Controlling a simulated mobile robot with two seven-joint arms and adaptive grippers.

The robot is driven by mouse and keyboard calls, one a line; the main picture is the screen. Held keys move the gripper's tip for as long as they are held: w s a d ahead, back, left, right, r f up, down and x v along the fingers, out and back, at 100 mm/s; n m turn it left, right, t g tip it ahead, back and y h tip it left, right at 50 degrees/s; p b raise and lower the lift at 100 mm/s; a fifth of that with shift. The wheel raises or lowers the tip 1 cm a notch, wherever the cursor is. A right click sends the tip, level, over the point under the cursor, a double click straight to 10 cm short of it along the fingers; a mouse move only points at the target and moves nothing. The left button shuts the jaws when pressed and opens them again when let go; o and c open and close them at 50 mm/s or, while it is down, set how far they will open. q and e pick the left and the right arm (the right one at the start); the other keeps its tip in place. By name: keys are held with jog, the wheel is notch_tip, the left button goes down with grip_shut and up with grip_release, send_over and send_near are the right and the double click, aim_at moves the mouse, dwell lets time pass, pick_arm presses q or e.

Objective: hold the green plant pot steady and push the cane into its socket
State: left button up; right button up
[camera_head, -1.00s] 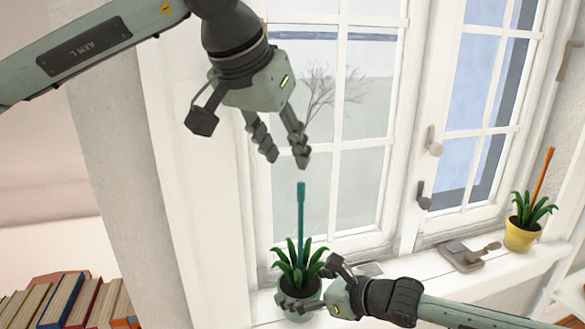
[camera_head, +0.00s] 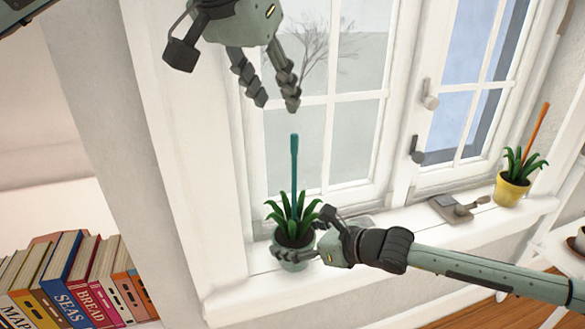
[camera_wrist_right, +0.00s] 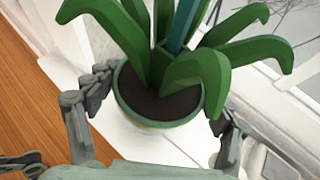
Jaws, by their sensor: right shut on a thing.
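The green plant pot (camera_head: 293,262) stands on the white window sill, with dark soil and broad green leaves. Its rim and soil show in the right wrist view (camera_wrist_right: 150,118). My right gripper (camera_head: 301,234) is shut around the pot, with one finger on each side in the right wrist view (camera_wrist_right: 163,98). The teal cane (camera_head: 294,165) stands upright among the leaves; leaves hide its lower end, so I cannot tell how deep it sits. My left gripper (camera_head: 277,105) is open and empty, pointing down just above the cane's top, apart from it.
A yellow pot (camera_head: 512,190) with a plant and orange cane stands farther right on the sill. The window (camera_head: 330,125) is close behind. Several books (camera_head: 85,280) stand at lower left.

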jog(key=o, duration=1.7)
jog(key=shift+o, duration=0.2)
